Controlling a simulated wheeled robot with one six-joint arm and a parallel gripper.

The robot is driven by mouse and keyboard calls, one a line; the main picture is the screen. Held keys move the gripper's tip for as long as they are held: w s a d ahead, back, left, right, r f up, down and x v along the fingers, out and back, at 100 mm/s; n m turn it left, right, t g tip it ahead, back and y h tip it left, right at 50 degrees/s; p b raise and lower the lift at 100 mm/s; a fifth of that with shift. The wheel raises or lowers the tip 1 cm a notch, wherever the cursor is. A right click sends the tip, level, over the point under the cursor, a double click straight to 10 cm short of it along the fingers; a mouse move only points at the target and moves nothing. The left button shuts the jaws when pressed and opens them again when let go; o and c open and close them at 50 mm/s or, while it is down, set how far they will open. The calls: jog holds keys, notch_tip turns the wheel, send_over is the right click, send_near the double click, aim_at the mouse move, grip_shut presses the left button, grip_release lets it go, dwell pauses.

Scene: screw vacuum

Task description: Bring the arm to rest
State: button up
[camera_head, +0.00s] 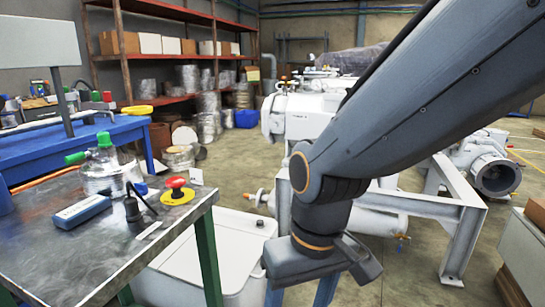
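My arm comes in from the upper right and bends downward at the joint in the middle of the view. Its end (320,260) hangs low, right of the grey metal-topped table and in front of the white machine (310,115). The end looks dark grey and blocky, and its fingertips do not show clearly. I cannot tell whether it is open or shut. I see nothing held in it.
On the metal table (50,210) stand a glass bottle (103,170), a red emergency button (175,184) and a blue handheld device (82,211). A white box (215,250) is left of my arm's end. Open floor lies behind the table.

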jog(key=s+d+r+m+p, duration=0.1)
jog(key=d+r+m+p, duration=0.1)
jog(key=d+r+p, duration=0.5)
jog(key=s+d+r+m+h+p, duration=0.1)
jog(key=d+r+m+p, duration=0.1)
jog(key=d+r+p, duration=0.6)
notch_tip(320, 180, up, 4)
jog(key=p, duration=0.9)
jog(key=shift+d, duration=0.15)
jog(key=shift+c, duration=0.2)
